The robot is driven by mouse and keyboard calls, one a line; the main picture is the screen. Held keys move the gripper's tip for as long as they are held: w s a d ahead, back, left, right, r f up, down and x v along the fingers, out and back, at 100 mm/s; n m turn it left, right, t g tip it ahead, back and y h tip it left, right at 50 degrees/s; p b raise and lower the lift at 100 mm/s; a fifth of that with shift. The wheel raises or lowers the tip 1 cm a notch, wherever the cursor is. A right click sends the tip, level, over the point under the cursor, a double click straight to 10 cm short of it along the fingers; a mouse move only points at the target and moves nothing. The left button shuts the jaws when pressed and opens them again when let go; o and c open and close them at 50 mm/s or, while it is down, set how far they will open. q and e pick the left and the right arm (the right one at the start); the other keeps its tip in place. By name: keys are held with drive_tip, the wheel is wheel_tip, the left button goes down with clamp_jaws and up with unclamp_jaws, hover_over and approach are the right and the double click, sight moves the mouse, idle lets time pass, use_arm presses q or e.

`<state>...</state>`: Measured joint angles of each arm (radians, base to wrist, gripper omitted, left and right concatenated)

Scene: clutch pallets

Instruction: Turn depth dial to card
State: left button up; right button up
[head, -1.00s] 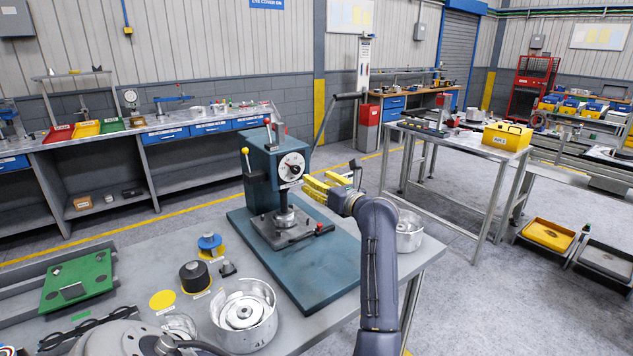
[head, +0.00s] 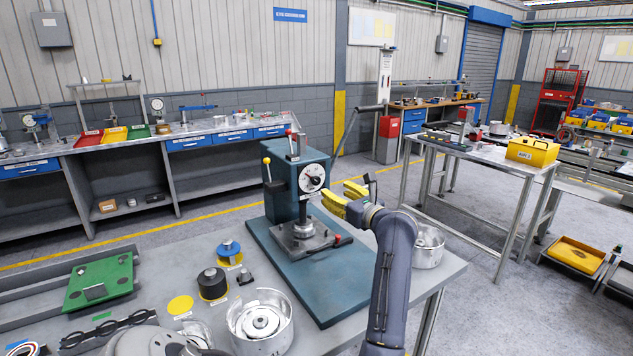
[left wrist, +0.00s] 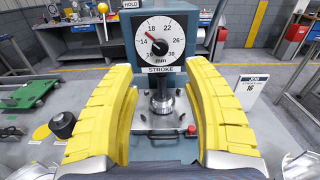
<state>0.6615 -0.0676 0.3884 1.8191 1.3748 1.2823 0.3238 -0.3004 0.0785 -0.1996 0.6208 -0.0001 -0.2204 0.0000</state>
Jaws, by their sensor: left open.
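The depth dial (head: 312,178) is a round white face on the front of the teal press (head: 287,202). In the left wrist view the dial (left wrist: 166,48) is marked in mm above a STROKE label, and its red pointer lies between 14 and 18. The job card (left wrist: 248,88) stands right of the press in that view and reads 16. My left gripper (head: 340,197) is open and empty, its yellow fingers pointing at the press. In the left wrist view the dial appears between the fingers (left wrist: 159,95), apart from both. My right gripper is not seen.
The press stands on a teal base plate (head: 345,297) with a red-tipped clamp handle. A long lever (head: 350,128) rises at its right. A metal housing (head: 260,322), a black knob (head: 212,284) and a green board (head: 100,281) lie on the bench to the left.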

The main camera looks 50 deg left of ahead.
sight(317, 180)
use_arm(q)
drive_tip(key=a, duration=0.3)
drive_tip(key=w+a, duration=0.1)
drive_tip(key=a, duration=0.7)
drive_tip(key=shift+w+a, duration=0.25)
drive_tip(key=shift+w, duration=0.1)
clamp_jaws()
idle(0.3)
